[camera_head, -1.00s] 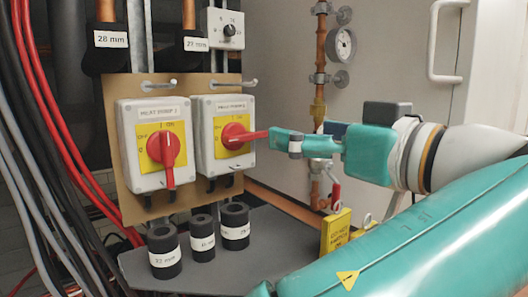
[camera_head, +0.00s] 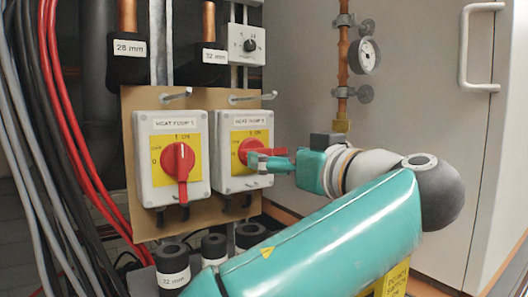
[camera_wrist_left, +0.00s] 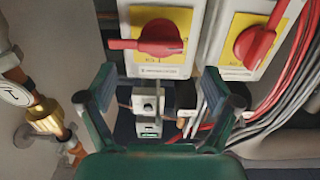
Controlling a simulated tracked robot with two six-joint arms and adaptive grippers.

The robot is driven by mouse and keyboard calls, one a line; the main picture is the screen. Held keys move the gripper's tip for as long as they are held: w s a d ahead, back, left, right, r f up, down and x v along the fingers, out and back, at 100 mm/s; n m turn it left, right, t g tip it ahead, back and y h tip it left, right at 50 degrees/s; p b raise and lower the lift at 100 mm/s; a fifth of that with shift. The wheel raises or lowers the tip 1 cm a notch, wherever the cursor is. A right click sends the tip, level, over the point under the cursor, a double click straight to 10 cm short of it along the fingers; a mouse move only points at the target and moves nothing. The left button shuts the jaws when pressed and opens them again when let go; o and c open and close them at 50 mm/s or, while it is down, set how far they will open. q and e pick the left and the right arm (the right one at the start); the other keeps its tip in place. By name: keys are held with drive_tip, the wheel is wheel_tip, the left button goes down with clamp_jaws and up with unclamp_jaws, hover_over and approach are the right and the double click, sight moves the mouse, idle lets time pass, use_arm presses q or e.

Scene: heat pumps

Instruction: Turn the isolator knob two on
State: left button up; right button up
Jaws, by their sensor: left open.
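The right-hand isolator is a grey box (camera_head: 222,124) with a yellow plate and a red knob (camera_head: 250,148), whose handle points right. I take it for knob two; its label is blurred. In the left wrist view this knob (camera_wrist_left: 158,38) appears upside down, its handle pointing left. My left gripper (camera_head: 262,161) is at the handle, just below and in front of it in the head view. In the wrist view its two fingers (camera_wrist_left: 165,88) are spread apart, with nothing between them; the knob lies beyond the tips. Contact cannot be told. My right gripper is not in view.
The left isolator (camera_head: 144,196) has a red knob (camera_head: 179,160) with its handle down. Both sit on a brown board (camera_head: 228,208) with metal hooks above. Black pipe pieces (camera_head: 172,262) stand below. Cables run at left; a gauge (camera_head: 367,55) and white cabinet door are at right.

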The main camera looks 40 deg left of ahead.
sight(264, 153)
use_arm(q)
drive_tip(key=x, duration=0.5)
drive_tip(key=shift+w+p, duration=0.1)
drive_tip(key=shift+p, duration=0.2)
drive_tip(key=shift+r, duration=0.1)
drive_tip(key=c, duration=1.1)
